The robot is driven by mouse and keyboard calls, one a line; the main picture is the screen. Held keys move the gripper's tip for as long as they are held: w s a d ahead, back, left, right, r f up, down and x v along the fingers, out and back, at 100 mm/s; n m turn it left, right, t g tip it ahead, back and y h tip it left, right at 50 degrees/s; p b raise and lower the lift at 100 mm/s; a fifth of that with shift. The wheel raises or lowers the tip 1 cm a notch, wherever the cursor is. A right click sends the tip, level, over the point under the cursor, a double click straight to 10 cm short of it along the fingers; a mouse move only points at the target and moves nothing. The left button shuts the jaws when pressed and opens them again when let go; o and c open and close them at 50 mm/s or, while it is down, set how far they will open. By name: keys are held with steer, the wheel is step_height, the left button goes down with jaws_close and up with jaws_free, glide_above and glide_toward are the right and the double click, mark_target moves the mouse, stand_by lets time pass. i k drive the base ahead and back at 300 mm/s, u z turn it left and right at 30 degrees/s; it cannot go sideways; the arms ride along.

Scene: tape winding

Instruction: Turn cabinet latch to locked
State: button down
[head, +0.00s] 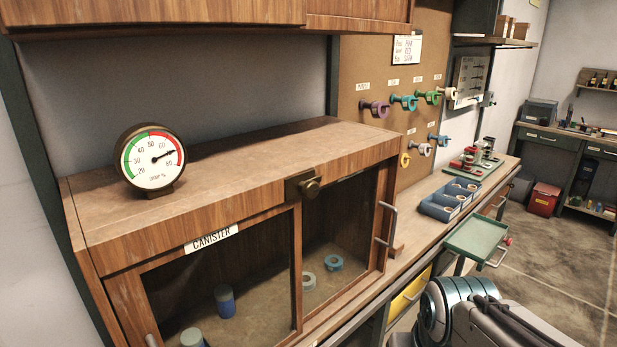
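The wooden cabinet (110,237) stands at the left on a bench, with a CANISTER label (212,239) on its front. The cabinet latch (308,185) is a brass knob on a dark plate at the top middle of the front, where the two glass-fronted doors meet. Both doors look closed. I cannot tell from this view which way the latch is turned. Part of my arm (478,318) shows at the bottom right, well apart from the latch. My gripper is not visible.
A round gauge (152,160) stands on the cabinet top. Canisters (225,301) and tape rolls (333,263) sit behind the glass. Floor is open beyond.

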mark_target(310, 188)
steer(key=z, duration=1.45)
steer(key=k, duration=0.35)
steer(key=u, duration=1.2)
